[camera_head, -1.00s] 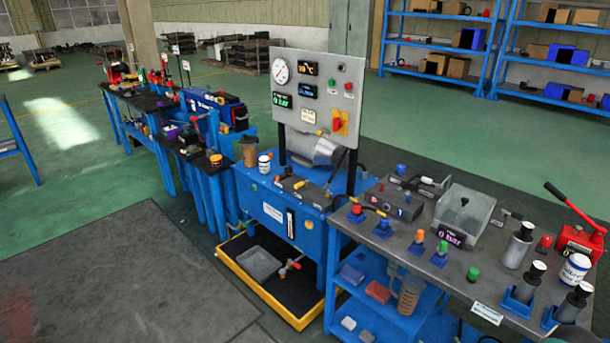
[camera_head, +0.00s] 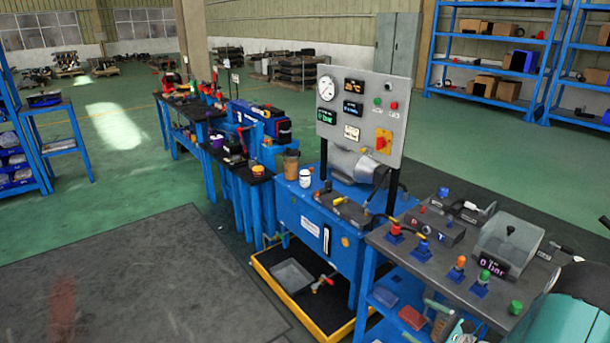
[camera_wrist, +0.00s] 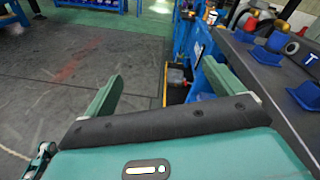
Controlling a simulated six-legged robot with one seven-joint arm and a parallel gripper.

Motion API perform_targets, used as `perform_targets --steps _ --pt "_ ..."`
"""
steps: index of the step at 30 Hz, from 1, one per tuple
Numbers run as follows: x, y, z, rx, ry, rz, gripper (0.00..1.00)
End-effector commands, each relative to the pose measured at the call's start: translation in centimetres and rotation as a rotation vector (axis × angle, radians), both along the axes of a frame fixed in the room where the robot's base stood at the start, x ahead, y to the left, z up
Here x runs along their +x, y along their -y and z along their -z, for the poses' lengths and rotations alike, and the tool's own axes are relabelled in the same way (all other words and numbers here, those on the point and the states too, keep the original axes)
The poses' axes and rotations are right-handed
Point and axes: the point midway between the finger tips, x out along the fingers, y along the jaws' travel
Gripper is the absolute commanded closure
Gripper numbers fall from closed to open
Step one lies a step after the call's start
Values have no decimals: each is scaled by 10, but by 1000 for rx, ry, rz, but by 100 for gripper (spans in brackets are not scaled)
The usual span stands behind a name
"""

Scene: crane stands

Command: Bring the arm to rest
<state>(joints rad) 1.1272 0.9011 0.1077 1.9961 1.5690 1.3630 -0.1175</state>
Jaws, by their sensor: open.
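My gripper (camera_wrist: 164,80) shows in the wrist view with its two green fingers spread wide and nothing between them. The fingers point out over the dark floor mat (camera_wrist: 80,70), to the left of the blue bench legs. A teal part of my arm (camera_head: 575,312) fills the lower right corner of the head view, in front of the right workbench (camera_head: 515,295). It hides that bench's right end.
A blue hydraulic unit (camera_head: 310,222) with a gauge panel (camera_head: 395,100) stands in the middle above a yellow-rimmed tray (camera_head: 290,318). Dark benches (camera_head: 220,135) run to the back left. Blue shelves (camera_head: 432,45) stand behind. The green floor (camera_head: 120,185) at left is open.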

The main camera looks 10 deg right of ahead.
Motion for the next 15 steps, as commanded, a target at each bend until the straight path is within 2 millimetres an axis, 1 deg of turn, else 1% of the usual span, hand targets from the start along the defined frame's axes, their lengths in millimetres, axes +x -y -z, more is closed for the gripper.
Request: perform_targets --steps 1,4,7,9,11,12,15 --pt "7 -20 -19 -57 -7 -84 7" --pt "14 -58 -48 -160 -26 -240 7" --pt "14 -96 -74 -269 -41 -389 7" --pt "12 -121 -90 -349 -51 -489 7" --pt "9 -141 -103 -421 -57 -571 7" --pt "5 -154 -112 -469 -61 -626 7" --pt "-5 -184 -131 -597 -65 -752 7"
